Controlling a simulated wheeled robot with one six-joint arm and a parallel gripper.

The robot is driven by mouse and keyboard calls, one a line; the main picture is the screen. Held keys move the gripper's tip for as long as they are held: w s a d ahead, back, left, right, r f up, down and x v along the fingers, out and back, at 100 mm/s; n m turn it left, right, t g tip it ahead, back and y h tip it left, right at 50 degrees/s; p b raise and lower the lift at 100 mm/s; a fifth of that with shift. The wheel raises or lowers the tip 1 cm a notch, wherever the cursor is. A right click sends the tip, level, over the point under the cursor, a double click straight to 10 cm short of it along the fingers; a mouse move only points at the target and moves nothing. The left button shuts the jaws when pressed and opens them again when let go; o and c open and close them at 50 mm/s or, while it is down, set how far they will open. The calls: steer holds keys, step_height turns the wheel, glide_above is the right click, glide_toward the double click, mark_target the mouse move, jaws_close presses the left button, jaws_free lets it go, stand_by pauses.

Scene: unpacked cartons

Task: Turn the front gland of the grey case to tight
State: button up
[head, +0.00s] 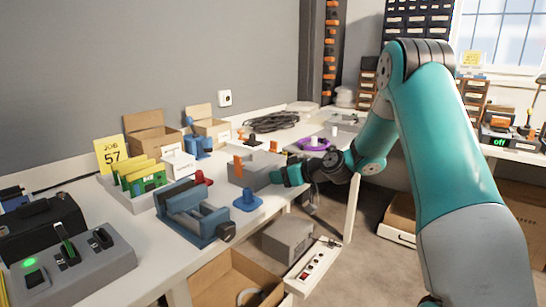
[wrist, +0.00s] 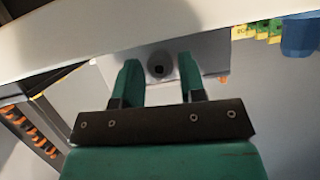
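The grey case (head: 258,170) stands on the white bench near its front edge in the head view. In the wrist view its grey face (wrist: 208,52) fills the space ahead of my gripper. A round grey gland with a dark centre (wrist: 160,67) sticks out of that face. My gripper (wrist: 160,66) is open, with one green finger on each side of the gland in the picture. I cannot tell whether the fingers touch it. In the head view my gripper (head: 279,177) is at the right end of the case, and the gland is hidden there.
A blue vise (head: 192,212) and a blue knob-like part (head: 247,201) stand left of the case. A purple ring-shaped thing (head: 314,144) lies behind my wrist. Below the bench are a grey box (head: 288,238) and a power strip (head: 314,266).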

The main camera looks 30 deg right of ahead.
steer(key=n+h, duration=0.1)
steer(key=n, duration=0.1)
steer(key=n+t+h, duration=0.1)
steer(key=shift+s+a+n+h, duration=0.1)
steer(key=shift+a+n+h, duration=0.2)
steer(key=shift+n, duration=0.1)
steer(key=d+b+v, duration=0.1)
steer(key=v, duration=1.6)
steer(key=s+a+r+g+y+p, duration=0.1)
steer(key=a+r+g+y+p, duration=0.1)
steer(key=a+r+p, duration=0.3)
steer(key=s+a+r+n+g+y+p, duration=0.1)
steer(key=a+r+g+p, duration=0.3)
steer(key=a, duration=0.9)
step_height(320, 180, up, 2)
steer(key=s+y+p, duration=0.1)
steer(key=p, duration=0.1)
steer(key=shift+s+y+p, duration=0.25)
steer(key=shift+y+p, duration=0.05)
steer(key=shift+p, duration=0.1)
steer(key=shift+a, duration=0.15)
steer(key=s+a+m+g+h, duration=0.1)
steer(key=s+a+g+h, duration=0.1)
steer(key=s+a+g, duration=0.5)
steer(key=s+a+g+h, duration=0.1)
steer(key=s+a, duration=0.3)
steer(key=s, duration=0.6)
step_height(320, 180, up, 14)
steer(key=p, duration=1.3)
steer(key=shift+p, duration=0.3)
